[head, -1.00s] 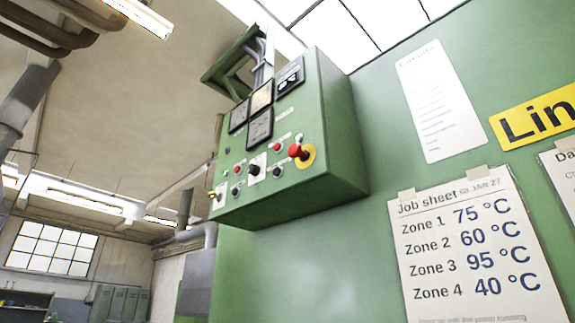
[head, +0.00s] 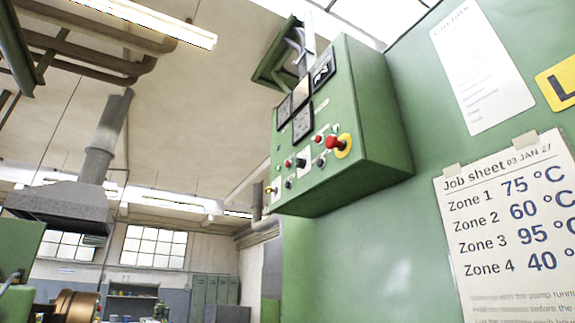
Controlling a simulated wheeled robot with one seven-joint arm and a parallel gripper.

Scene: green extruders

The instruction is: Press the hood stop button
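A green control box (head: 385,120) is mounted high on the green wall, right of the middle of the head view. Its face carries gauges, a red mushroom button (head: 333,142) on a yellow disc, and several small red and black buttons and knobs. One small red button (head: 288,163) sits at the lower left of the panel, and another (head: 318,139) sits near the mushroom button. The labels are too small to read, so I cannot tell which is the hood stop button. My gripper is not in view.
A grey extraction hood (head: 62,203) with a duct hangs at the left. A job sheet (head: 510,220) and a circuits sheet (head: 482,65) are on the green wall at the right. Lockers (head: 210,289) and windows stand at the back. Machine parts show at the lower left.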

